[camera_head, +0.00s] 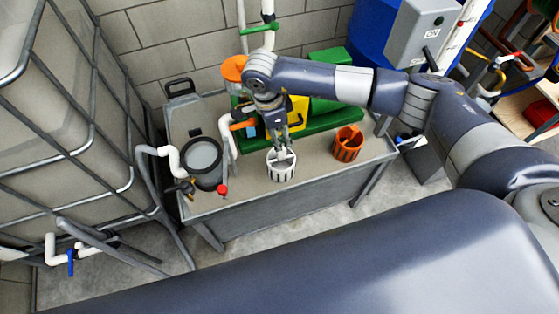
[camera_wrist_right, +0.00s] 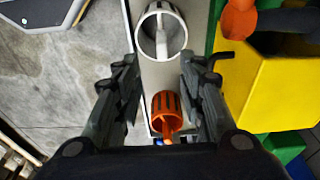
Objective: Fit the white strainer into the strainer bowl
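The white strainer (camera_head: 281,168), a slotted cup with a bar across its top, stands on the grey bench (camera_head: 250,203). It also shows beyond the fingers in the right wrist view (camera_wrist_right: 150,40). My right gripper (camera_head: 281,145) points down just above it in the head view. In the right wrist view its fingers (camera_wrist_right: 161,75) are spread, with nothing gripped between them; contact with the strainer cannot be told. A round black-rimmed vessel with a grey inside (camera_head: 203,155), apparently the strainer bowl, is on the bench to the left. My left gripper is out of view.
An orange slotted strainer (camera_head: 348,144) stands right of the white one. Green and yellow blocks (camera_head: 328,98) stand behind. White pipes and a red-handled valve (camera_head: 222,191) lie near the black-rimmed vessel. A caged tank (camera_head: 75,120) is at the left. Bare bench lies along the front.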

